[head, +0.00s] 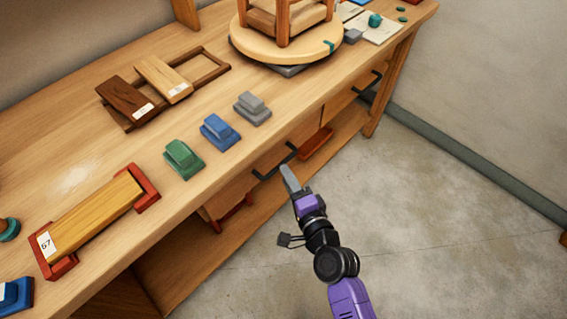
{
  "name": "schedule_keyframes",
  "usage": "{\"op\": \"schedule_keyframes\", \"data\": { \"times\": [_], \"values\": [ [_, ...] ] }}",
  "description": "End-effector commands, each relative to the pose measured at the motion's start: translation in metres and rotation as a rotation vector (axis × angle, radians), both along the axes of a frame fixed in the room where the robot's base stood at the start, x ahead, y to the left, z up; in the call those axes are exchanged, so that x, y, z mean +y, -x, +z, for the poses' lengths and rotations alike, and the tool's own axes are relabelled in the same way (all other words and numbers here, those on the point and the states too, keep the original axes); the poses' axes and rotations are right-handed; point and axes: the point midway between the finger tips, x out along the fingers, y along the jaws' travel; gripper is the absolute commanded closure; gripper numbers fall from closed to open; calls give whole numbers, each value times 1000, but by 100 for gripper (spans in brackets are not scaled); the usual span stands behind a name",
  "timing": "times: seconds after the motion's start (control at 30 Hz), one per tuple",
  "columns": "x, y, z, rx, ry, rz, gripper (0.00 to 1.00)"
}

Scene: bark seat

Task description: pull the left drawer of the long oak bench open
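The long oak bench (60,150) runs diagonally across the head view. Its left drawer (238,190) has a plain wooden front with a dark bar handle (272,169). The drawer front looks about flush with the bench, with no open gap visible. My gripper (288,174) is just in front of and below the right part of this handle, its grey fingertip pointing at it. I cannot tell whether it touches the handle. The fingers overlap in this view, so whether they are open is hidden.
A right drawer with a dark handle (370,82) is further along. Red pieces (316,143) sit below the drawers. On top are green (183,158), blue (219,131) and grey (252,108) blocks and a round turntable (250,45).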

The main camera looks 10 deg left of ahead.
Motion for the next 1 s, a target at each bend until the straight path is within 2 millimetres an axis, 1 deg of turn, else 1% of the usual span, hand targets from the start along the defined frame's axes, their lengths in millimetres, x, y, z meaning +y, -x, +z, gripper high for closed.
{"op": "schedule_keyframes", "data": {
  "times": [0.03,0.1,0.3,0.47,0.7,0.73,0.9,1.0],
  "values": [
    [5,-9,0,-2,0,0,66],
    [10,-18,-3,-3,1,1,66],
    [22,-39,-8,-2,2,1,66],
    [25,-46,-9,-2,2,0,66],
    [26,-46,-9,-2,2,0,66],
    [26,-46,-9,-2,2,0,68],
    [26,-46,-9,-3,3,0,100],
    [26,-46,-9,-2,4,0,100]
  ]
}}
